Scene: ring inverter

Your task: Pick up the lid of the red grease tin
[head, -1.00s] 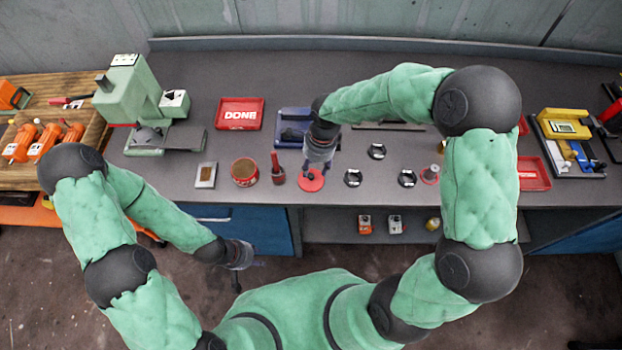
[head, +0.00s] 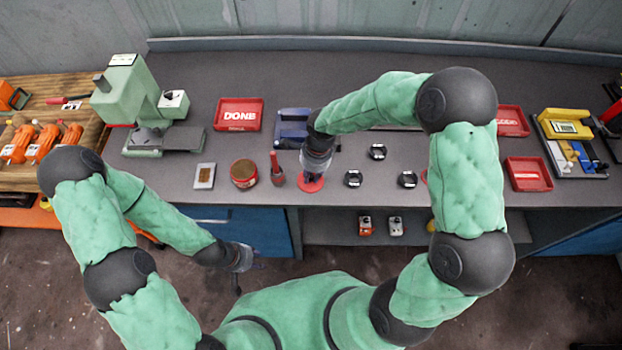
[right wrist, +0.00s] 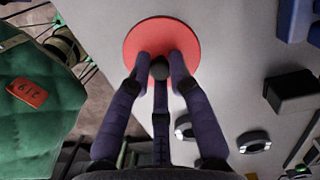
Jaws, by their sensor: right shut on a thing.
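The red lid (head: 311,185) is a flat round disc near the front edge of the bench, right of the open red grease tin (head: 244,174), which shows brown grease inside. My right gripper (head: 313,177) is directly above the lid with its fingers shut on the lid's knob. In the right wrist view the red lid (right wrist: 160,40) lies beyond the fingers, which close around its dark knob (right wrist: 159,69). I cannot tell whether the lid touches the bench. My left gripper (head: 246,268) hangs in front of the bench, empty, with its fingers apart.
A red-handled tool (head: 277,170) stands between tin and lid. Several dark round parts (head: 353,179) lie to the right. A small metal plate (head: 204,176) lies left of the tin. A red DONE tray (head: 239,115) and a green press (head: 130,98) stand further back.

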